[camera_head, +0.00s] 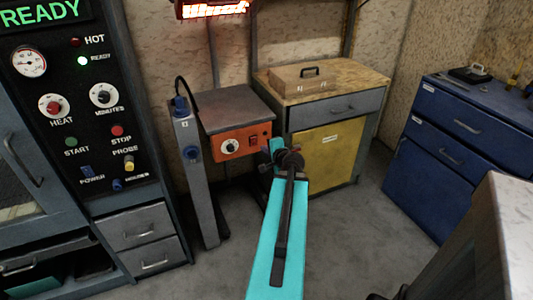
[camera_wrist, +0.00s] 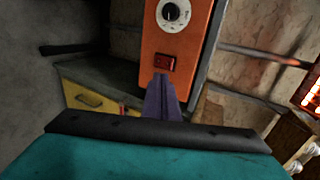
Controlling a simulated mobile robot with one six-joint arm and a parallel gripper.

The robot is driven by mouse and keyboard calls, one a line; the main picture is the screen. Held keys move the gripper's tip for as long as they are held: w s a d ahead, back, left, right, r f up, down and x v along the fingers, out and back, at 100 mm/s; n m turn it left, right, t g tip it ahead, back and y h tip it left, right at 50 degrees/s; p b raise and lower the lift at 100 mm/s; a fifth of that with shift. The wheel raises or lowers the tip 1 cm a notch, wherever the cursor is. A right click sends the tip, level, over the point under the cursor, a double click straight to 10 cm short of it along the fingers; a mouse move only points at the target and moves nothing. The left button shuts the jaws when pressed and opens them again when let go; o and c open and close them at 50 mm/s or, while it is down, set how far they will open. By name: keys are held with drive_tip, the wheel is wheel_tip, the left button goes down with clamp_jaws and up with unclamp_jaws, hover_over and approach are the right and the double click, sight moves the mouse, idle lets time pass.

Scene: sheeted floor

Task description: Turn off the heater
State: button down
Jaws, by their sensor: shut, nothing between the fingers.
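The heater's glowing red lamp (camera_head: 213,8) hangs at the top of the head view and shows at the right edge of the wrist view (camera_wrist: 311,92). Its orange control box (camera_head: 237,143) is mounted under a grey top. The box has a round dial (camera_wrist: 173,14) with a white rim and a red rocker switch (camera_wrist: 165,62). My gripper (camera_wrist: 161,80) is shut and empty. In the wrist view its tip lies just below the switch; I cannot tell whether they touch. In the head view my arm hides the gripper's tip.
A grey post (camera_head: 196,180) with a blue button stands left of the box. A yellow-doored cabinet (camera_head: 322,158) with a wooden top stands right behind it. An oven panel (camera_head: 95,110) fills the left, a blue drawer cabinet (camera_head: 455,150) the right. Floor is clear between.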

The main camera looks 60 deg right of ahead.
sight(254, 138)
drive_tip(key=shift+w+d+r+p+x, duration=0.1)
drive_tip(key=shift+r+p+x, duration=0.25)
drive_tip(key=shift+x, duration=1.25)
drive_tip(key=shift+w+d+r+p+x, duration=0.1)
drive_tip(key=shift+r+p+x, duration=0.15)
drive_tip(key=shift+x, duration=1.4)
drive_tip(key=shift+w+d+r+p+x, duration=0.15)
drive_tip(key=shift+r+p+x, duration=0.2)
drive_tip(key=shift+x, duration=1.25)
drive_tip(key=shift+w+d+r, duration=0.2)
drive_tip(key=shift+w+d, duration=0.05)
drive_tip(key=shift+d, duration=0.05)
drive_tip(key=shift+a, duration=0.1)
drive_tip(key=shift+r, duration=0.15)
drive_tip(key=shift+r, duration=0.55)
drive_tip(key=shift+r, duration=0.1)
